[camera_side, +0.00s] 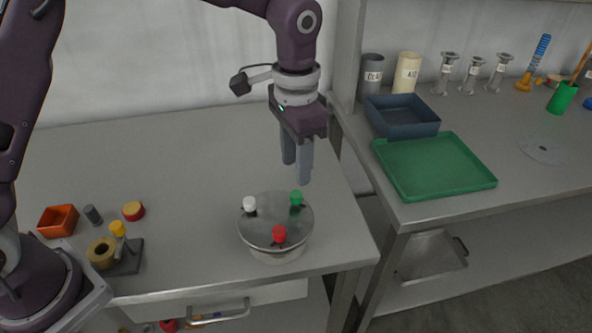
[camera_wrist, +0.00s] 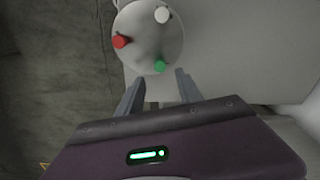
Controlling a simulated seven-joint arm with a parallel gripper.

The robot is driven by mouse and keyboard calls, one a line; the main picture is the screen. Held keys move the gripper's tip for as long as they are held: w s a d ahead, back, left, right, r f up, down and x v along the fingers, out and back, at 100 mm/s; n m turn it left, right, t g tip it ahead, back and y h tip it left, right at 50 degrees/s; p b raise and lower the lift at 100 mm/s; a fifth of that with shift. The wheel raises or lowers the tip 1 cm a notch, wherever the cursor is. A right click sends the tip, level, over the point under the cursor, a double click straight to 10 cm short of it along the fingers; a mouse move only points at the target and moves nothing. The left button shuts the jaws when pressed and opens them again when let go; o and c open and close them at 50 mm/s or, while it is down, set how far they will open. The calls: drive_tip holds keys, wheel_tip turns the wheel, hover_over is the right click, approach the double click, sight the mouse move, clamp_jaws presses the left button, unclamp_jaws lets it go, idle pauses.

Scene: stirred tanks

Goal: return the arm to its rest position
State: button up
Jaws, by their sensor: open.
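My gripper (camera_side: 297,176) hangs pointing down above the bench, behind and above the round tank (camera_side: 268,226). The tank has a shiny grey lid with a white knob (camera_side: 249,204), a green knob (camera_side: 296,198) and a red knob (camera_side: 280,234). In the wrist view my gripper (camera_wrist: 156,90) has its two fingers spread with nothing between them. The tank lid (camera_wrist: 145,38) lies beyond the fingertips there, with the green knob (camera_wrist: 160,66) nearest to them. The fingers look apart from the lid and the knobs.
At the left of the bench are an orange bin (camera_side: 58,221), a grey cylinder (camera_side: 93,215), a red-yellow disc (camera_side: 133,211) and a tape roll (camera_side: 102,252). The right bench holds a dark blue tray (camera_side: 402,132), a green tray (camera_side: 478,180) and several containers. The middle of the left bench is clear.

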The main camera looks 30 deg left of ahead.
drive_tip(key=s+a+r+n+t, duration=0.3)
drive_tip(key=s+a+r, duration=0.65)
drive_tip(key=r, duration=0.25)
drive_tip(key=s+a+f+n+t, duration=0.1)
drive_tip(key=s+a, duration=0.4)
drive_tip(key=s, duration=1)
drive_tip(key=shift+s+n+t, duration=0.4)
drive_tip(key=shift+n+t, duration=0.4)
drive_tip(key=shift+n, duration=0.2)
idle(3.0)
